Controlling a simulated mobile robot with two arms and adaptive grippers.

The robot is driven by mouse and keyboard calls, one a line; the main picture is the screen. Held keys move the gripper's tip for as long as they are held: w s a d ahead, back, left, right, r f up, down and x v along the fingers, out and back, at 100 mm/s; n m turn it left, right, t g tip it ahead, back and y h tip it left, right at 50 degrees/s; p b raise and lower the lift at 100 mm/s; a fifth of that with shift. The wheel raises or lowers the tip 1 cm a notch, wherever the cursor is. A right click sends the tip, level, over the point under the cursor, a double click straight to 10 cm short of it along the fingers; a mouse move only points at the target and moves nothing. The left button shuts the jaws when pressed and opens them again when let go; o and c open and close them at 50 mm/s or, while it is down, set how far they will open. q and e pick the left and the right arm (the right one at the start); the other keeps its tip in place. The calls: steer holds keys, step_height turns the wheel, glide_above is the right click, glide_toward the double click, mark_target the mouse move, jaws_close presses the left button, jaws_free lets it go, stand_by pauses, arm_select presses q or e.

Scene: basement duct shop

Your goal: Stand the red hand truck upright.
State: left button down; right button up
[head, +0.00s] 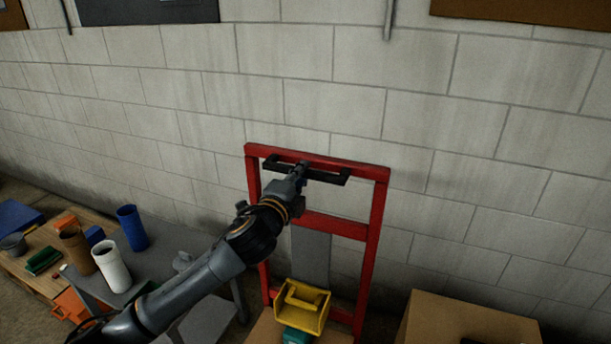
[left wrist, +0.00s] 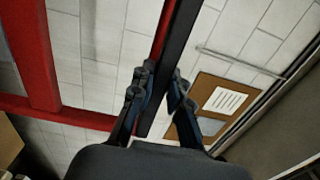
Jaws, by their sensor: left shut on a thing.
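The red hand truck (head: 373,240) stands close to the block wall, its frame near upright; I cannot tell a slight lean. A black bar handle (head: 335,179) runs along its top. My left gripper (head: 300,171) is at this handle, shut on it. In the left wrist view the fingers (left wrist: 161,88) close on the dark bar (left wrist: 175,50), with the red frame (left wrist: 36,60) to the left. The truck's foot is hidden behind the yellow bin and the box. My right gripper is not in view.
A yellow bin (head: 303,312) and a green item (head: 296,337) sit in front of the truck's lower part. A cardboard box (head: 465,321) is at the lower right. Blue (head: 132,228), white (head: 112,268) and brown (head: 76,250) cups stand at the left.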

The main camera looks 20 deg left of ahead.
arm_select(q)
steer(key=shift+s+d+f, duration=0.15)
steer(key=shift+s+f, duration=0.05)
steer(key=shift+f, duration=0.4)
steer(key=c, duration=1.6)
jaws_free()
steer(key=o, duration=0.3)
steer(key=shift+s+r, duration=0.1)
steer(key=shift+s, duration=0.1)
steer(key=s, duration=1.2)
steer(key=shift+s+a+r, duration=0.2)
steer(key=shift+s+a, duration=0.05)
steer(key=shift+a, duration=0.15)
steer(key=shift+f, duration=0.1)
